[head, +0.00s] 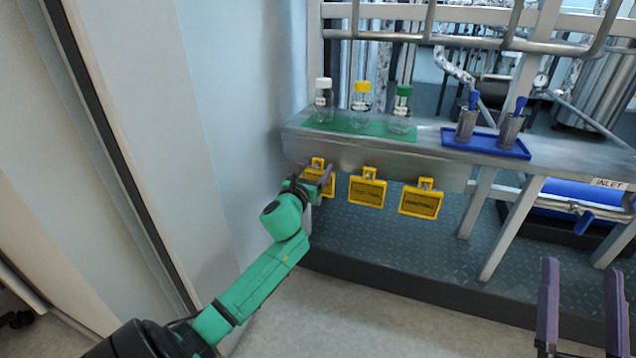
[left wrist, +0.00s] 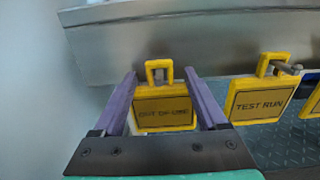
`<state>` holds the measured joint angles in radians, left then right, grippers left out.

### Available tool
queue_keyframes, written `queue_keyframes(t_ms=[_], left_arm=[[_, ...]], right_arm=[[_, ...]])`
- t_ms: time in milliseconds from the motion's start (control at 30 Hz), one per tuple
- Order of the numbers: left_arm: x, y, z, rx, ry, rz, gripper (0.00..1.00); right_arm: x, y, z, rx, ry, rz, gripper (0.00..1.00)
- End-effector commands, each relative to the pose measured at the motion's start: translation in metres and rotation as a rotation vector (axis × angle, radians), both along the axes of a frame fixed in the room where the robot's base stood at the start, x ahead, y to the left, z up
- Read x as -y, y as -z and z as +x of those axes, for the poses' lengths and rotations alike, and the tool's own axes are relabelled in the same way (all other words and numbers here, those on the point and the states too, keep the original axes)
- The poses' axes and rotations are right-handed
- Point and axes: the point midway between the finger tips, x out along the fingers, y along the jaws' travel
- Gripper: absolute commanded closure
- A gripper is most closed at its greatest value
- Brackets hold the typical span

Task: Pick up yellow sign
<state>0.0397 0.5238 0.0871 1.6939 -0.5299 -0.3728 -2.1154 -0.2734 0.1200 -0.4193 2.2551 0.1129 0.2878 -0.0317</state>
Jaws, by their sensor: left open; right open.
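Three yellow signs hang in a row below the front edge of the metal shelf. The leftmost yellow sign (head: 319,182) is partly hidden by my left gripper (head: 308,182); in the left wrist view this sign (left wrist: 164,112) appears to read "OUT OF USE". The middle yellow sign (head: 367,188) reads "TEST RUN" in the left wrist view (left wrist: 258,100). The right yellow sign (head: 420,201) hangs beside it. My left gripper is open, its purple fingers (left wrist: 162,98) on either side of the leftmost sign. Contact cannot be told. My right gripper (head: 580,300) is open and empty at lower right.
The metal shelf (head: 370,160) holds a green mat (head: 345,125) with three bottles and a blue tray (head: 487,144) with two metal cups. A pale wall (head: 230,110) stands close to the left of my left arm. The floor in front is clear.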

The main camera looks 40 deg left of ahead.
Motion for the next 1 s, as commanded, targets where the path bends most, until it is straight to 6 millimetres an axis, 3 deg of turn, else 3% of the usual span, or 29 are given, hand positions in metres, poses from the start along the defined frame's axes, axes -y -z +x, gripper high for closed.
queue_keyframes(t_ms=[67, 267, 833, 933, 1000], left_arm=[[0.000, 0.000, 0.000, 0.000, 0.000, 0.000, 0.25], [0.000, 0.000, 0.000, 0.000, 0.000, 0.000, 0.98], [0.000, -0.003, 0.000, 0.000, 0.000, 0.000, 1.00], [0.000, -0.006, 0.000, 0.000, 0.001, 0.000, 1.00], [0.000, -0.008, 0.000, 0.000, 0.001, 0.000, 1.00]], right_arm=[[0.000, 0.000, 0.000, -0.001, 0.000, 0.000, 0.10], [0.000, 0.000, 0.000, -0.002, 0.000, -0.001, 0.10], [-0.001, 0.006, 0.003, -0.031, -0.004, -0.005, 0.10], [-0.004, 0.026, 0.005, -0.091, -0.010, -0.015, 0.10], [-0.009, 0.062, 0.006, -0.190, -0.024, -0.038, 0.10]])
